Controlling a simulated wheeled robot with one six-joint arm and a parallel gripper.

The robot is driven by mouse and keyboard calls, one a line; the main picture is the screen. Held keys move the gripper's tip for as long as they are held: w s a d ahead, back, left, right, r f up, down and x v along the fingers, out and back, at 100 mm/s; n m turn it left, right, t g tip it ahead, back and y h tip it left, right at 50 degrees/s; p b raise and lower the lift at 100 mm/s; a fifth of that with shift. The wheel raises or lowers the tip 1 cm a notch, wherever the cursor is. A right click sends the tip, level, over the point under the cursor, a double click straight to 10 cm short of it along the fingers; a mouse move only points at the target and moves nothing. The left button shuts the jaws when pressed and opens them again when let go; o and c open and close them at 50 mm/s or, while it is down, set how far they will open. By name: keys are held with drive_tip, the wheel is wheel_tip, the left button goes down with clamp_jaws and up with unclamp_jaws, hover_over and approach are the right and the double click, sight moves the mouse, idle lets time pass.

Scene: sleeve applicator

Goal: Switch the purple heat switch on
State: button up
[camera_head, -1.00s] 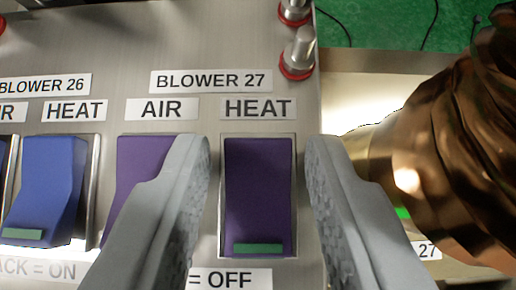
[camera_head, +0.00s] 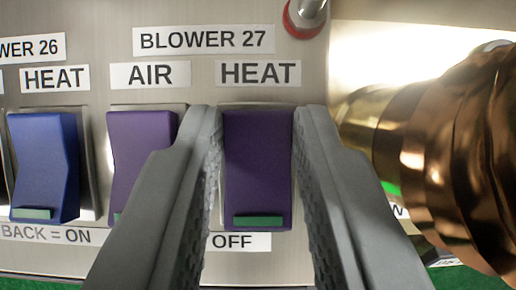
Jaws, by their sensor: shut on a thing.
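The purple heat switch (camera_head: 258,175) is a rocker under the HEAT label (camera_head: 258,73) and the BLOWER 27 label (camera_head: 203,40). A green strip (camera_head: 258,221) shows at its near end. My gripper (camera_head: 257,125) has one finger on each side of this switch and is shut on it, with the fingertips near its far end. The purple air switch (camera_head: 138,145) is just left, partly hidden by my left finger. An OFF label (camera_head: 236,241) lies below the heat switch, partly covered.
A blue heat switch (camera_head: 42,165) of BLOWER 26 stands farther left. A metal post with a red ring (camera_head: 304,18) rises behind the heat switch. A large copper-coloured ribbed hose or nozzle (camera_head: 440,150) stands close on the right. The panel's near edge shows at the bottom.

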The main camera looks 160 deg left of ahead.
drive_tip(key=shift+g, duration=0.3)
drive_tip(key=o, duration=0.7)
drive_tip(key=v, duration=1.7)
drive_tip(key=shift+d+r, duration=0.2)
